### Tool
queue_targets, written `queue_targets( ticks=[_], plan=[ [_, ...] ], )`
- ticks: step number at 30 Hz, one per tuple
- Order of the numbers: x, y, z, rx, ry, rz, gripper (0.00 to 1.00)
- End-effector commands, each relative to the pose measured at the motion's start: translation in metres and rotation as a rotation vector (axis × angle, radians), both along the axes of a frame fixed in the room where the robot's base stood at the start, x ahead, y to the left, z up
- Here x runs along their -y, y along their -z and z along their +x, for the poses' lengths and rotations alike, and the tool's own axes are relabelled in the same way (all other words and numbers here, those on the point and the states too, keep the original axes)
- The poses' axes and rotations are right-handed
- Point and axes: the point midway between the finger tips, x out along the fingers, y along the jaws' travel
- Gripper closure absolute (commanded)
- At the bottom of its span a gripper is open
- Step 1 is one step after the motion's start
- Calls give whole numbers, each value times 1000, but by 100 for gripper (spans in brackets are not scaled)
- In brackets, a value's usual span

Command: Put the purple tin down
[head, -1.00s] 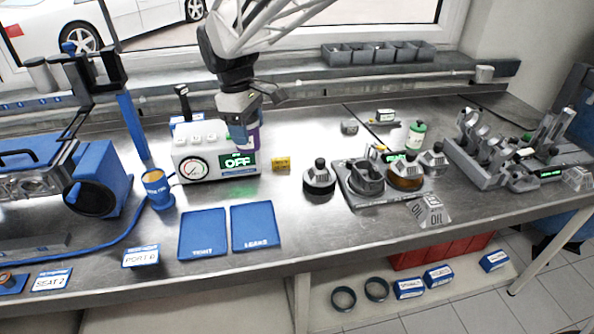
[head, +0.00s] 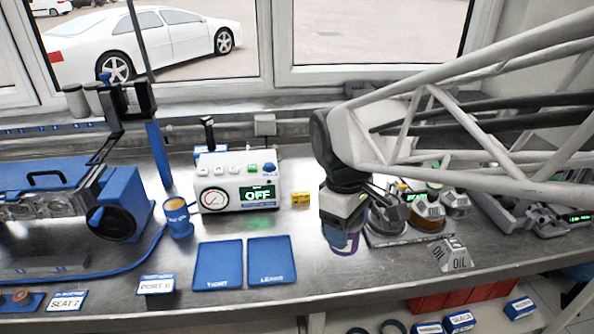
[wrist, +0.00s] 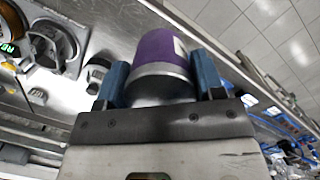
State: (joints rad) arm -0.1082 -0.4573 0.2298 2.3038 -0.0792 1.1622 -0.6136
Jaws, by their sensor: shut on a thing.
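The purple tin (wrist: 160,55) is between the two blue fingers of my gripper (wrist: 162,80) in the wrist view, with its silver end toward the camera. My gripper is shut on it. In the head view the purple tin (head: 342,243) shows below my gripper (head: 343,222), at the front middle of the bench (head: 320,285). I cannot tell whether the tin touches the bench top.
The blue VISIT-like mat (head: 218,264) and the LEAKERS-like mat (head: 272,262) lie to the left. A gauge box (head: 237,182) reading OFF and a small yellow block (head: 300,198) stand behind. Bare bench lies in front.

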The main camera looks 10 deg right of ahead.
Motion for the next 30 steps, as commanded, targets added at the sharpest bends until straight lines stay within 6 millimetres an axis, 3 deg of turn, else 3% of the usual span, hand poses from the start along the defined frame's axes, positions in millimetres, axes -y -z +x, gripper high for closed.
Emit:
queue_targets(
  ticks=[6, 19, 30],
  plan=[
    [15, 12, -36, 1, 47, 0, 71],
    [29, 28, -75, 1, 99, -1, 71],
    [29, 90, -75, -4, 98, -1, 71]
  ],
)
